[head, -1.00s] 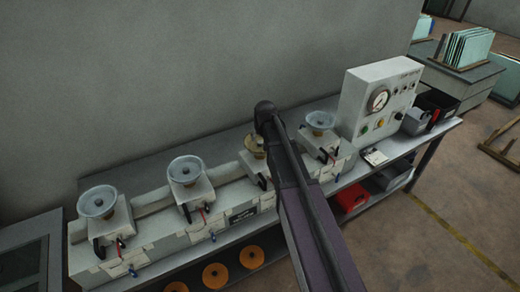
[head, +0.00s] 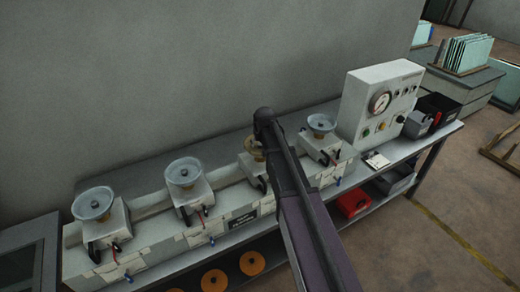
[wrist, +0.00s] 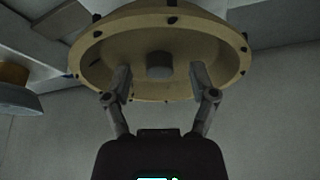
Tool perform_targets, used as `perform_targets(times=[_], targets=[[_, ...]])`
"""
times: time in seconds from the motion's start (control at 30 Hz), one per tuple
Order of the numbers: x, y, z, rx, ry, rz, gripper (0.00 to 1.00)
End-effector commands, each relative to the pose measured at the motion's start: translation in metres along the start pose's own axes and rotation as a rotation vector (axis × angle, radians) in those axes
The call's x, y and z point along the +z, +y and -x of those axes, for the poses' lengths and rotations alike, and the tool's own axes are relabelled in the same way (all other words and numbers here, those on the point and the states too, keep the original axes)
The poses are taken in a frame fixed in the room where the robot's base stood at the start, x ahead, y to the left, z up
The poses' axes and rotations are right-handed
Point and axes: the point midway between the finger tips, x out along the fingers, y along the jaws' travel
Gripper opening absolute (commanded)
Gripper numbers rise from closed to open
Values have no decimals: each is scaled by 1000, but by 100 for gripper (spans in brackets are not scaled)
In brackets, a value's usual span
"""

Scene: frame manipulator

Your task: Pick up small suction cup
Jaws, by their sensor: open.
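The small suction cup is a tan, round, shallow cup (wrist: 100,57), filling the top of the wrist view, with a grey knob at its centre and dark bumps on its rim. My gripper (wrist: 160,72) is open, with one finger on each side of the knob and the fingertips overlapping the cup's face. I cannot tell whether they touch it. In the head view the tan cup (head: 253,143) sits on a white unit in the row, partly hidden behind my dark arm. My gripper is hidden there.
Larger grey cups stand on either side: two at left (head: 184,172) (head: 93,203) and one at right (head: 321,124). A white gauge box (head: 378,106) stands at the bench's right. In the wrist view a neighbouring cup (wrist: 18,106) lies at left. A grey wall (head: 200,60) rises behind.

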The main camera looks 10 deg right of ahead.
Motion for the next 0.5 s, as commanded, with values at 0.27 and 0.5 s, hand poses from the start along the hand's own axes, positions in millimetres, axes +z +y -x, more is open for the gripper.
perform_targets(times=[0.27,0.5], targets=[[0,0,0,0,0,0,24],[0,0,0,0,0,0,0]])
